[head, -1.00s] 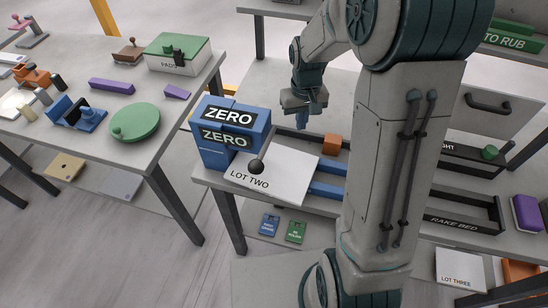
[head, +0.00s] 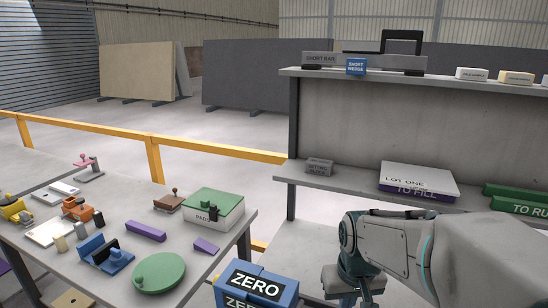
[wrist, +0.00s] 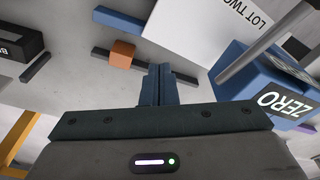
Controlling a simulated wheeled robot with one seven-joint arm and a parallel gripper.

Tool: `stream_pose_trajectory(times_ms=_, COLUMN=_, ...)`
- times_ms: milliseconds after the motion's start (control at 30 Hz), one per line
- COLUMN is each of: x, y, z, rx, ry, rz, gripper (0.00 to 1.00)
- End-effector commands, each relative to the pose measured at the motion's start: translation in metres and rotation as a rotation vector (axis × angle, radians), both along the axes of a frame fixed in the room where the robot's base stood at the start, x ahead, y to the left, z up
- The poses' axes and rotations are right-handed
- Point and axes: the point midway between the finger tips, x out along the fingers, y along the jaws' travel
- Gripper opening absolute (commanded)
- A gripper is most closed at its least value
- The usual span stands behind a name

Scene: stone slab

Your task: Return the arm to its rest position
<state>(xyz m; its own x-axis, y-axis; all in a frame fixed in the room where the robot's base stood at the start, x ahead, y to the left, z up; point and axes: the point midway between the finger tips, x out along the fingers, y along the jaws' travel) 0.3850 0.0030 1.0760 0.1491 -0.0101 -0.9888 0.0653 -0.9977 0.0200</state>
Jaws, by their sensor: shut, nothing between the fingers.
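My gripper (wrist: 158,86) shows in the wrist view with its two blue fingers together and nothing between them. It points out over the grey bench surface, with an orange block (wrist: 122,53) beyond the fingers to the left. The blue ZERO box (wrist: 240,72) and the white LOT TWO board (wrist: 185,25) are to the right of the fingers. The ZERO box (head: 262,268) stands to the left of the arm there.
A side table at left holds a green disc (head: 159,273), a purple bar (head: 146,231) and a green-lidded box (head: 215,208). The shelf behind the arm carries the LOT ONE box (head: 418,178) and a grey block (head: 319,166). A yellow rail (head: 155,160) runs behind.

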Motion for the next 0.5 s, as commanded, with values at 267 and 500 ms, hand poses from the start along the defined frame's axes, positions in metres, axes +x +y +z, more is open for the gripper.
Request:
stream_pose_trajectory(times_ms=267, x=-0.057, y=-0.002, z=0.024, rx=0.011, ry=-0.082, rz=-0.034, gripper=0.0)
stream_pose_trajectory(times_ms=500, x=-0.089, y=-0.002, z=0.03, rx=0.02, ry=-0.127, rz=-0.051, gripper=0.0)
